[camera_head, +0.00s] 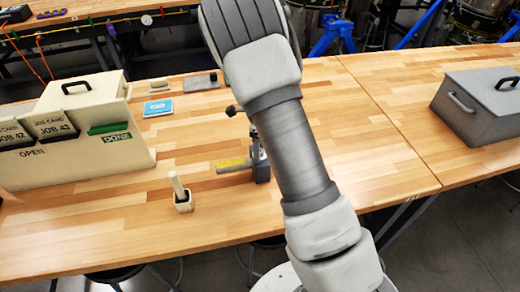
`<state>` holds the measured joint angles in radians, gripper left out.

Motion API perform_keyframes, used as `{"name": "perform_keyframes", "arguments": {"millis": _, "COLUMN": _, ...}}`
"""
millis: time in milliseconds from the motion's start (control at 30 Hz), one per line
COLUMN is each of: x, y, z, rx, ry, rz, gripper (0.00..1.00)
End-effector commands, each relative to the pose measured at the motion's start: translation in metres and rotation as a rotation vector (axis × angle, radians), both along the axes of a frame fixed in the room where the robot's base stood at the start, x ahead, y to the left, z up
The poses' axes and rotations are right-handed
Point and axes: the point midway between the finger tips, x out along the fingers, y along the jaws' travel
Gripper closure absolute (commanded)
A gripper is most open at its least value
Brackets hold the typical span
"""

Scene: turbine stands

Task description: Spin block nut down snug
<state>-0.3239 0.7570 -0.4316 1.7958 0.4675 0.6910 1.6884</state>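No part that I can surely call the block nut shows. A small pale block (184,203) stands near the front edge of the wooden bench (90,222), with a pale rod (175,184) rising from it, slightly tilted. To its right is a dark grey fixture (262,168) with a black knob (231,111) and a bar with a yellow label (231,163) pointing left. My arm covers the fixture's right side.
A cream job-card box (75,150) with a black-handled lid stands on the left. A blue card (158,108) and small dark items lie behind. A grey lidded box (470,105) stands on the right. Bench around the pale block and right of my arm is clear.

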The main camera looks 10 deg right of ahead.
Motion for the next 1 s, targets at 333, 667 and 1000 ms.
{"name": "perform_keyframes", "arguments": {"millis": 333, "x": 0.000, "y": 0.000, "z": 0.000, "rx": 0.000, "ry": 0.001, "rz": 0.001, "gripper": 0.17}}
{"name": "perform_keyframes", "arguments": {"millis": 667, "x": 0.000, "y": 0.000, "z": 0.010, "rx": 0.000, "ry": 0.000, "rz": 0.002, "gripper": 0.17}}
{"name": "perform_keyframes", "arguments": {"millis": 1000, "x": 0.000, "y": 0.000, "z": 0.038, "rx": 0.000, "ry": 0.000, "rz": 0.001, "gripper": 0.17}}
